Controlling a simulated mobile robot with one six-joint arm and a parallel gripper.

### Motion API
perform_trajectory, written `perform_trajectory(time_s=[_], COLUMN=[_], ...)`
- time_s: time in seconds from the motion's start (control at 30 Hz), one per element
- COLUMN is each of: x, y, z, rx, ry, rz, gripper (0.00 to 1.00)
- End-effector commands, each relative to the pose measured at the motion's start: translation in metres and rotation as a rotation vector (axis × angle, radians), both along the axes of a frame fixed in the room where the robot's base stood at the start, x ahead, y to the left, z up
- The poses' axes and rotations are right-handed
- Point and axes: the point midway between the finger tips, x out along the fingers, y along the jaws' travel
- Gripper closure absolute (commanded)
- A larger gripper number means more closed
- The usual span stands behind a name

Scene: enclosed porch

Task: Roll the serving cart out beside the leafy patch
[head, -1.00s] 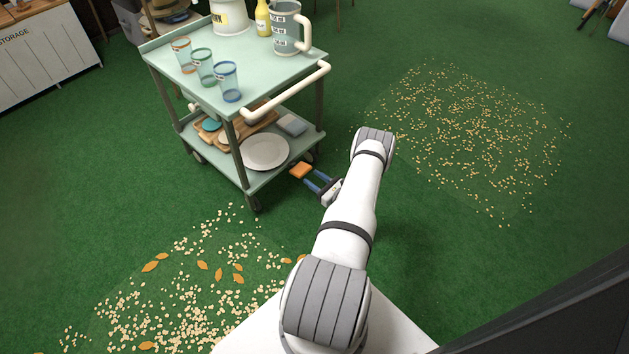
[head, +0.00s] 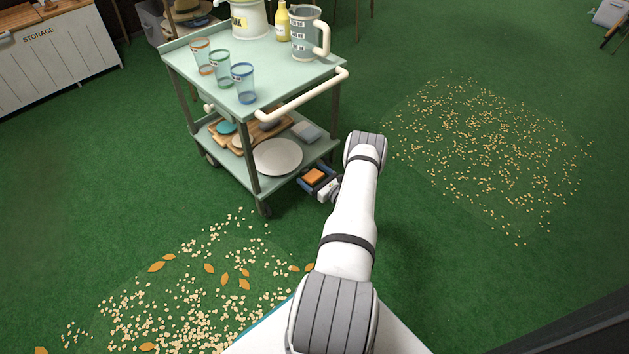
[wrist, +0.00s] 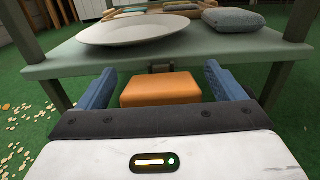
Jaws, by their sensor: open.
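The pale green serving cart (head: 188,57) stands upright on the green floor, with a cream push handle (head: 300,97) on its near right side. My gripper (head: 316,178) is low at the cart's near right side, below the lower shelf's edge. In the wrist view its blue fingers are open on either side of an orange block (wrist: 160,88), which sits under the shelf edge by a small dark bracket (wrist: 162,67). I cannot tell if the fingers touch it. The leafy patch (head: 195,300), pale bits with orange leaves, lies at lower left.
A second patch of pale bits (head: 490,150), without leaves, lies to the right. The cart carries cups (head: 243,83), a grey pitcher (head: 305,35), a yellow bottle (head: 282,22) and a plate (head: 277,156). A storage cabinet (head: 60,60) stands at far left. Green floor between is clear.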

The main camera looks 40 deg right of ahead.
Motion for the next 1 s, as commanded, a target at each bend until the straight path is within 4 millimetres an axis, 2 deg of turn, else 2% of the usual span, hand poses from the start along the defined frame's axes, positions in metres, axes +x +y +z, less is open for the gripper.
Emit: perform_trajectory(time_s=[0.13,1.0], x=[-0.0004,-0.0013], y=[-0.0003,-0.0005], z=[0.0002,-0.0003], rx=[0.000,0.000], ry=[0.000,0.000], rz=[0.000,-0.001], gripper=[0.13,0.84])
